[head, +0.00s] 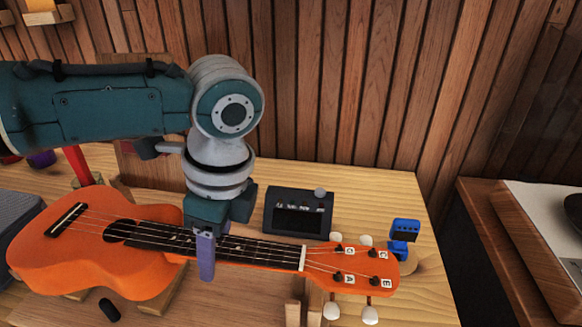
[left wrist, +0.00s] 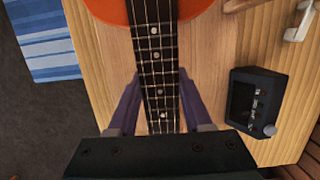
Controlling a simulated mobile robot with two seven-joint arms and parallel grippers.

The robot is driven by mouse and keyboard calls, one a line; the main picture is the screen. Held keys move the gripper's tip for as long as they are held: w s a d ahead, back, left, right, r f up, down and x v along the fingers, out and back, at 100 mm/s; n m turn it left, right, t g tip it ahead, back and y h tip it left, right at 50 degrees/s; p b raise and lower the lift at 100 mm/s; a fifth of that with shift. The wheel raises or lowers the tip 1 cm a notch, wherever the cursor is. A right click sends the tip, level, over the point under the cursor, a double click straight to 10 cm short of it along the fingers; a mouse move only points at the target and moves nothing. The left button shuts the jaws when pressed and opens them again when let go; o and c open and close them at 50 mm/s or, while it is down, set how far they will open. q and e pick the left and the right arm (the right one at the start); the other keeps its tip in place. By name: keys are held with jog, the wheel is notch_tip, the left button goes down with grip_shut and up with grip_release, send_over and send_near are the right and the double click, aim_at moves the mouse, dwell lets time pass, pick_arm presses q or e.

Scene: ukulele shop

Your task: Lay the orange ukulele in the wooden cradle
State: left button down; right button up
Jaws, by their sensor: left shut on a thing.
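The orange ukulele (head: 95,250) lies face up, its body at the left and its headstock at the right in the head view. My left gripper (head: 205,262) points down and is shut on its dark neck, one finger on each side. The neck (left wrist: 158,80) runs between both fingers (left wrist: 158,108) in the left wrist view. Parts of the wooden cradle (head: 293,313) show under the neck near the headstock and below the body. The ukulele hides most of the cradle, and I cannot tell whether it touches it. My right gripper is out of view.
A black box with a knob (head: 297,213) stands just behind the neck. A blue clip-on device (head: 403,238) is behind the headstock. A small black object (head: 109,310) lies in front of the body. The bench is clear at the back right (head: 375,190).

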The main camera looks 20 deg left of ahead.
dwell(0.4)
pick_arm(q)
jog(key=shift+f+b, duration=1.45)
jog(key=shift+f, duration=0.8)
jog(key=shift+c, duration=1.2)
grip_release()
jog(key=shift+r+p, duration=1.05)
jog(key=shift+p, duration=0.15)
